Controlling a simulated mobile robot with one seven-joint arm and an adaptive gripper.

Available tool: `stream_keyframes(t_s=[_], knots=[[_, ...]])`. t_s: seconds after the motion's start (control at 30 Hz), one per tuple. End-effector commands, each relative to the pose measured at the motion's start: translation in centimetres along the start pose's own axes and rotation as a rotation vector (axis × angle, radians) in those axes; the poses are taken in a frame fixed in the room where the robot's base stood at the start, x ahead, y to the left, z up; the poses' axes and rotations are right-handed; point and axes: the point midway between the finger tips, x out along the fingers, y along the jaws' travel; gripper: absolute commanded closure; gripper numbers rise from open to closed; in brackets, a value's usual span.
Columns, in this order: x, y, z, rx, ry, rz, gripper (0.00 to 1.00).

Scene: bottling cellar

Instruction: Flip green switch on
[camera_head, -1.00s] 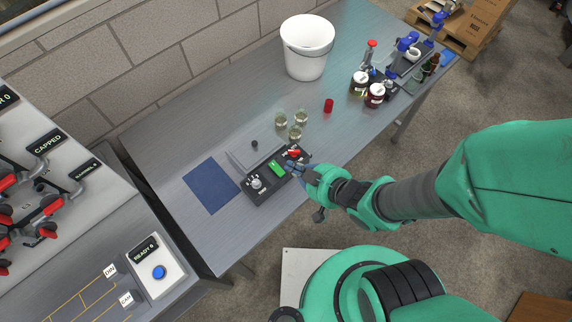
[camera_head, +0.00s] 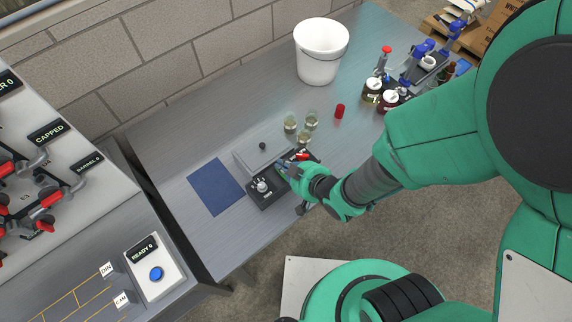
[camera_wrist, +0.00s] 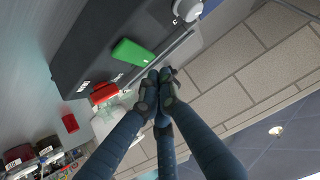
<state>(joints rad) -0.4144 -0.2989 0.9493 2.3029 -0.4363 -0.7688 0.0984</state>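The green switch (camera_wrist: 132,53) is a rocker on a dark control box (camera_wrist: 92,48), seen in the wrist view. A red switch (camera_wrist: 104,93) sits beside it. My gripper (camera_wrist: 160,78) has its three fingers together with nothing between them. Its tips show just right of and below the green switch in the wrist view; I cannot tell whether they touch the box. In the head view, my gripper (camera_head: 285,170) covers the green switch. The control box (camera_head: 266,198) and its round knob (camera_head: 262,185) show there. I cannot tell the green switch's position.
A grey lidded block (camera_head: 250,157) lies behind the control box, with several small glasses (camera_head: 290,123) farther back. A red cap (camera_head: 340,111), white bucket (camera_head: 319,65) and jars (camera_head: 372,90) stand farther right. A blue mat (camera_head: 215,187) lies left.

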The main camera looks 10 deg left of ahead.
Motion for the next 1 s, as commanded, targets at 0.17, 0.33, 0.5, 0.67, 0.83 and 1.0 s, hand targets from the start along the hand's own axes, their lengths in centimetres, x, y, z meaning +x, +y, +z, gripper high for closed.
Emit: stream_keyframes(t_s=[0.17, 0.33, 0.5, 0.67, 0.83, 1.0], knots=[[0.8, 0.0, 0.8, 0.000, -0.001, 0.000, 1.00], [0.9, 0.0, 0.9, 0.000, 0.000, 0.000, 1.00], [0.8, 0.0, 0.9, 0.000, 0.000, 0.000, 1.00], [0.9, 0.0, 0.8, 0.000, -0.009, 0.000, 1.00], [1.3, 0.0, 0.7, -0.001, -0.061, -0.001, 1.00], [1.7, 0.0, 0.8, -0.001, -0.147, -0.001, 1.00]])
